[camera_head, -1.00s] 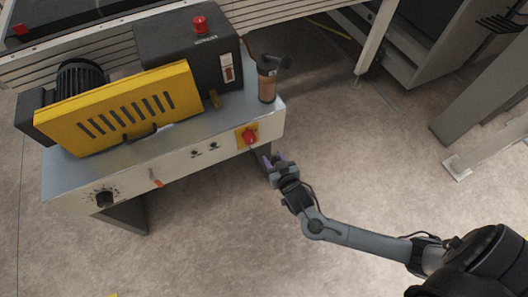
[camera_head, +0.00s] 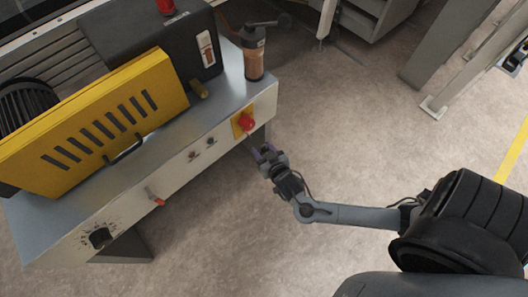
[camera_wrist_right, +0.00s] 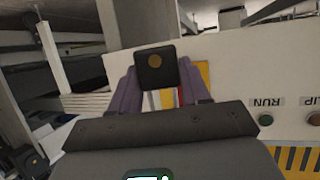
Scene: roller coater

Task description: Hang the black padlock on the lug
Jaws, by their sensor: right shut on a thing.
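The black padlock (camera_wrist_right: 155,68) shows in the right wrist view as a dark, rounded square body with a brass-coloured disc on its face. My right gripper (camera_head: 262,151) is shut on it with purple fingers on either side. In the head view the gripper is just below and right of the red rotary switch (camera_head: 246,122) on its yellow plate (camera_head: 237,125); the padlock is too small to make out there. In the wrist view the yellow plate (camera_wrist_right: 203,74) is partly hidden behind the padlock and fingers. I cannot clearly make out the lug. My left gripper is out of view.
The machine's pale front panel (camera_head: 178,175) carries small buttons, a red-tipped lever (camera_head: 155,197) and a black dial (camera_head: 99,238). Above are a yellow slotted cover (camera_head: 100,125) and a brown-and-black cylinder (camera_head: 254,60). Open floor (camera_head: 340,130) lies right of the machine.

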